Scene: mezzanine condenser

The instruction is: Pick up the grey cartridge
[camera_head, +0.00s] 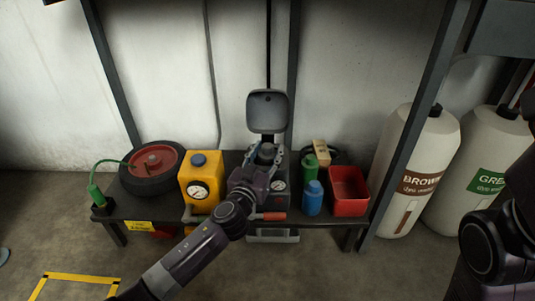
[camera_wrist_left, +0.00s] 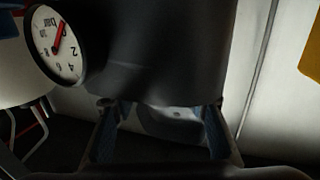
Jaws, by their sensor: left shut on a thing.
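The grey cartridge (camera_head: 267,151) is a dark grey round piece at the top of the dark unit with a gauge, in the middle of the bench. My left gripper (camera_head: 262,160) reaches over this unit and is shut on the cartridge from its two sides. In the left wrist view the blue-padded fingers of my left gripper (camera_wrist_left: 162,132) stand on both sides of a grey surface, which is in deep shadow. How far the cartridge sits down in the unit is hidden by the gripper. My right gripper is out of view.
A grey lid (camera_head: 267,111) stands open behind the unit. A yellow container (camera_head: 200,178) with a gauge stands to the left, beside a black wheel (camera_head: 151,181). A green bottle (camera_head: 309,168), a blue bottle (camera_head: 313,198) and a red bin (camera_head: 348,203) stand to the right.

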